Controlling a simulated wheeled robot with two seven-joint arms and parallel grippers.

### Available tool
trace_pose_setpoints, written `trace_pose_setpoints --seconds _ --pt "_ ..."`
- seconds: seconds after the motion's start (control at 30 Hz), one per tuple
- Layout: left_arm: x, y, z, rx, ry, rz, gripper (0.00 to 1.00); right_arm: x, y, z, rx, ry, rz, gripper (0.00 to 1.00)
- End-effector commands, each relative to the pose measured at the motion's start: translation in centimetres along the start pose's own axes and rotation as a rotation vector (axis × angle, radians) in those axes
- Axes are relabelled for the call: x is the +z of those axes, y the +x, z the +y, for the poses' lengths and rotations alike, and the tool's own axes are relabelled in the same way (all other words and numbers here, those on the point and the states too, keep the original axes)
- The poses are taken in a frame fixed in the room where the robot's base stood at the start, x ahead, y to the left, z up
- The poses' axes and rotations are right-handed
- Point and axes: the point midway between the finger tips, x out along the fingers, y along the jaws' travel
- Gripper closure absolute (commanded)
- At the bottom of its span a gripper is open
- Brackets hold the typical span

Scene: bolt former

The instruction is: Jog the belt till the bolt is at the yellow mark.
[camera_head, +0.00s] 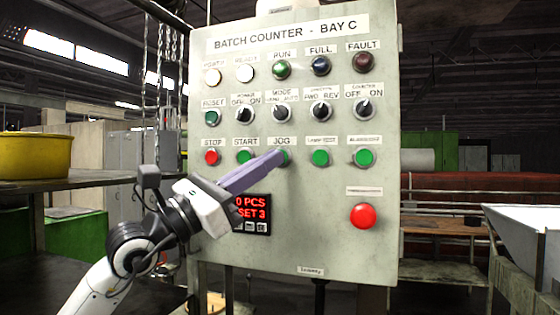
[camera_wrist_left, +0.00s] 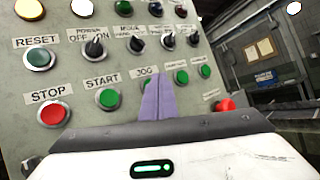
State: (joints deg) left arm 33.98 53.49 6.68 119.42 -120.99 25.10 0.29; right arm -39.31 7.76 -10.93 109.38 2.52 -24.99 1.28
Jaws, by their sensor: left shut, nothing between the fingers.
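The control panel (camera_head: 300,240) is a grey box headed "BATCH COUNTER - BAY C". My left gripper (camera_head: 280,156) is shut and empty, its lilac fingers reaching up to the green JOG button (camera_head: 286,160). The fingertips cover most of that button, and I cannot tell whether they press it. The belt, the bolt and the yellow mark are not visible. My right gripper is out of view.
Beside JOG are the green START button (camera_head: 244,156) and the red STOP button (camera_head: 212,157). A big red button (camera_head: 363,216) sits lower right. A red display (camera_head: 252,208) reads "0 PCS" and "SET 3". A yellow tub (camera_head: 35,155) stands at left, a white hopper (camera_head: 530,235) at right.

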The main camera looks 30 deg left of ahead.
Motion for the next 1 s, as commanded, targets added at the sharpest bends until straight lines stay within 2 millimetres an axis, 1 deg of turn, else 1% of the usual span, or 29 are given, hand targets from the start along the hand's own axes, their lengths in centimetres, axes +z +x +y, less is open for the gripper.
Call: trace_pose_setpoints --seconds 0.23,0.37,0.7,0.8,1.0 --pt "0.1 -0.1 -0.1 -0.001 0.000 -0.001 1.00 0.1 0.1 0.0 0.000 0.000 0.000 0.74" --pt "0.5 -0.9 -0.7 -0.003 0.001 -0.003 1.00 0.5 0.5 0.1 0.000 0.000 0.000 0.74" --pt "2.2 -3.1 -2.3 -0.002 0.001 -0.003 1.00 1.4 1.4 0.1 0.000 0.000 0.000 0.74" --pt "2.5 -3.4 -2.5 -0.001 0.001 -0.002 1.00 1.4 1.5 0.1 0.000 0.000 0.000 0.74" --pt "2.6 -3.5 -2.6 -0.001 0.000 -0.001 1.00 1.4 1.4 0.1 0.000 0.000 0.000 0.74"
